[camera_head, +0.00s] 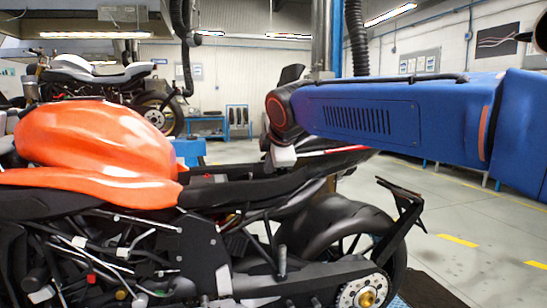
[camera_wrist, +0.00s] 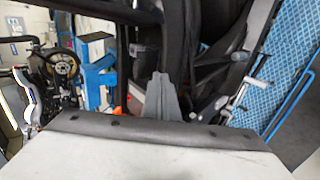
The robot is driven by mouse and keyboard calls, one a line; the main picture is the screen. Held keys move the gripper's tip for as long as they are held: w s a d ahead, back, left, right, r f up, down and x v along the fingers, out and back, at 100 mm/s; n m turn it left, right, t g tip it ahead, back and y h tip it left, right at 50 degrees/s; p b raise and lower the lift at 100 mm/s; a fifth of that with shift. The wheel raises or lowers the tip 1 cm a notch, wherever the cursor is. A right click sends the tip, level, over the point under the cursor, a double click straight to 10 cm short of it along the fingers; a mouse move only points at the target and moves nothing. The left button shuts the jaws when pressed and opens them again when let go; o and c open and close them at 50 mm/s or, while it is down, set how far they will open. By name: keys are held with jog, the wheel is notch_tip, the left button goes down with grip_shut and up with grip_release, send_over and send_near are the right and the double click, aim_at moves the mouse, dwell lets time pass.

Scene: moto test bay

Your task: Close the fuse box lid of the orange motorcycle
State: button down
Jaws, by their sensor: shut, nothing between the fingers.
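The orange motorcycle (camera_head: 95,135) stands side-on in the head view, with its orange tank at left and its black tail section (camera_head: 245,190) running right. Small red and dark parts (camera_head: 208,178) show in the open area just behind the tank. I cannot clearly make out the fuse box or its lid in either view. My arm reaches in from the right, with its end over the tail. My gripper (camera_wrist: 160,82) shows in the wrist view as grey fingers, shut and empty. Dark bike parts lie beyond it. In the head view its fingers are mostly hidden.
A white motorcycle (camera_head: 95,72) stands behind at the left. A blue box (camera_head: 188,150) sits on the floor beyond the orange tank. A blue patterned mat (camera_wrist: 288,70) shows at right in the wrist view. The floor at right is open.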

aim_at(262, 171)
jog(key=w, duration=0.2)
jog(key=w+a, duration=0.1)
jog(key=shift+w+r, duration=0.35)
jog(key=shift+w, duration=0.05)
jog(key=shift+w+a+r+g, duration=0.1)
jog(key=shift+w+r+g, duration=0.1)
jog(key=shift+w+g, duration=0.1)
jog(key=shift+w+a+r+g+h, duration=0.1)
jog(key=shift+w+r+g+h, duration=0.15)
jog(key=shift+g, duration=0.25)
jog(key=shift+w+a+r+g+h, duration=0.2)
jog(key=shift+w+g+h, duration=0.05)
jog(key=shift+w+g, duration=0.5)
jog(key=shift+w+a+r, duration=0.15)
jog(key=shift+w+a, duration=0.05)
jog(key=shift+w, duration=0.45)
jog(key=shift+w+a+r, duration=0.15)
jog(key=shift+w+a, duration=0.05)
jog(key=shift+w, duration=0.4)
jog(key=shift+w+a, duration=0.2)
jog(key=shift+w, duration=0.45)
jog(key=shift+w+a, duration=0.15)
jog(key=shift+w, duration=0.45)
